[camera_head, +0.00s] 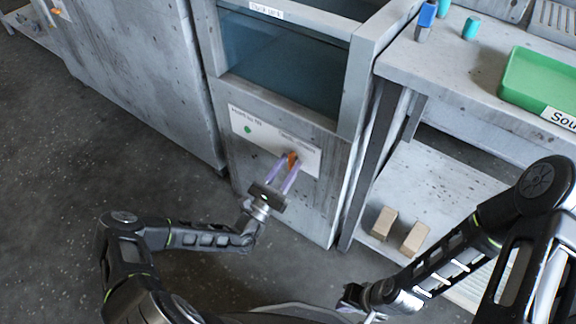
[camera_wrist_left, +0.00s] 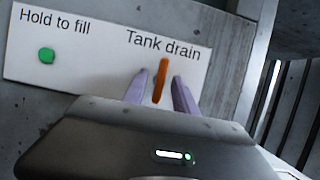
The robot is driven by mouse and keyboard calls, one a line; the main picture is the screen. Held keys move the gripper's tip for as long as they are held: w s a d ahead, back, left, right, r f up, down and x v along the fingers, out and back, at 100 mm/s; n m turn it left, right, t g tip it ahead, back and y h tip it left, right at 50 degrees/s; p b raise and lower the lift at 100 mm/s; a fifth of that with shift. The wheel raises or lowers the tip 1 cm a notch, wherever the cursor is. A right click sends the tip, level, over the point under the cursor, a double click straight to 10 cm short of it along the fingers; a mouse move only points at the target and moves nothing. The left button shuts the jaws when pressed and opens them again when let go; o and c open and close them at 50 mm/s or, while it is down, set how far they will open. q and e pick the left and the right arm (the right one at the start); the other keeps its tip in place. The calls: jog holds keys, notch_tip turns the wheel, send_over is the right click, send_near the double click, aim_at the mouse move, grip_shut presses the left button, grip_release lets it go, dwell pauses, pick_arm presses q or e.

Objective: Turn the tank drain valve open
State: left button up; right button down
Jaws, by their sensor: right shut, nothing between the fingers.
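The tank drain valve's orange handle (camera_head: 292,159) stands out from a white label panel on the front of the tank cabinet. In the left wrist view the handle (camera_wrist_left: 161,80) is close to upright, under the words "Tank drain". My left gripper (camera_head: 283,168) is at the panel with its two pale purple fingers apart, one on each side of the handle. In the left wrist view the fingers (camera_wrist_left: 162,90) show gaps to the handle. My right gripper (camera_head: 350,299) is low at the bottom of the head view, shut and empty, away from the valve.
A green "Hold to fill" button (camera_head: 248,129) is on the same panel, left of the valve. Above is a glass-fronted tank (camera_head: 285,60). To the right, a bench holds a green tray (camera_head: 540,85); two tan blocks (camera_head: 414,238) lie on its lower shelf. Floor at left is clear.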

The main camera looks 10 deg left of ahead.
pick_arm(q)
jog(key=v, duration=0.7)
jog(key=shift+s+f+p, duration=0.15)
jog(key=shift+s+p, duration=0.2)
jog(key=shift+p, duration=0.1)
jog(key=shift+a, duration=0.1)
